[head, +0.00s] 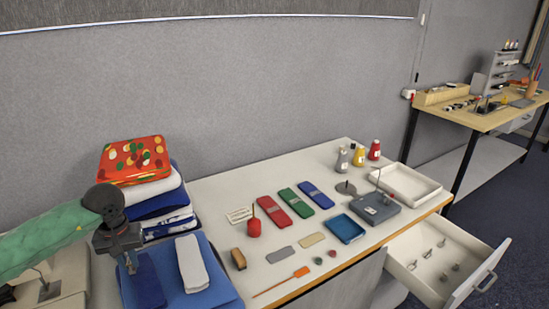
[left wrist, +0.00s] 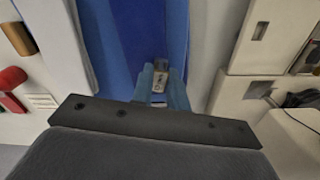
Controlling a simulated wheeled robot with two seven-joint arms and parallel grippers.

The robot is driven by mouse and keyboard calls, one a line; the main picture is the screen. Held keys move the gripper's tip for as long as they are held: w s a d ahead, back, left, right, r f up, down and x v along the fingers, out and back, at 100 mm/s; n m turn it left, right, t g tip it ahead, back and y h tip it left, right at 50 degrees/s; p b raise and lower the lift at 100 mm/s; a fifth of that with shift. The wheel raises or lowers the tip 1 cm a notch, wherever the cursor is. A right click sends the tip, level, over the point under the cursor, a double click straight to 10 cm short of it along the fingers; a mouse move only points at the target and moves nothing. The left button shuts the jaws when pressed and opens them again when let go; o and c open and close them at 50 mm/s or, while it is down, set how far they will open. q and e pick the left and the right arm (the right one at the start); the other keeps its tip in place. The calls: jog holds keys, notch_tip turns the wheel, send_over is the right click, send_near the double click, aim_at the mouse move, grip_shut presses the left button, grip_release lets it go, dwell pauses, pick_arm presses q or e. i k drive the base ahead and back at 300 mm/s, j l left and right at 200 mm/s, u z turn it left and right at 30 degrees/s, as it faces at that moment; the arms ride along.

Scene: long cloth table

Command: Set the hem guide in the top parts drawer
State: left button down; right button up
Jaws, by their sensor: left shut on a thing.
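My left gripper (head: 130,264) is at the left of the table, above the blue folded cloth. In the left wrist view its two bluish fingertips (left wrist: 162,92) are shut on a small metal piece (left wrist: 160,76), which looks like the hem guide. In the head view this piece is too small to make out. The top parts drawer (head: 416,274) is pulled open at the lower right, far from the gripper, with several small metal parts inside. My right gripper is not in view.
Blue folded cloths (head: 208,281) and a stack topped by a red patterned cloth (head: 133,158) lie near the gripper. Between there and the drawer stand a red pincushion-like item (head: 254,228), coloured cases (head: 299,205), a blue tray (head: 345,228), a grey box with a rod (head: 375,208) and bottles.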

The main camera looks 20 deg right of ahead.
aim_at(464, 260)
jog(key=l+z, duration=0.1)
jog(key=z, duration=0.3)
jog(key=l+z, duration=0.15)
jog(key=z, duration=0.2)
jog(key=i+l+z, duration=0.1)
jog(key=z, duration=0.3)
jog(key=l+z, duration=0.1)
jog(key=z, duration=0.3)
jog(key=i+l+z, duration=0.6)
jog(key=i+z, duration=0.25)
jog(key=i, duration=0.15)
jog(key=i+l, duration=0.15)
jog(key=i, duration=0.3)
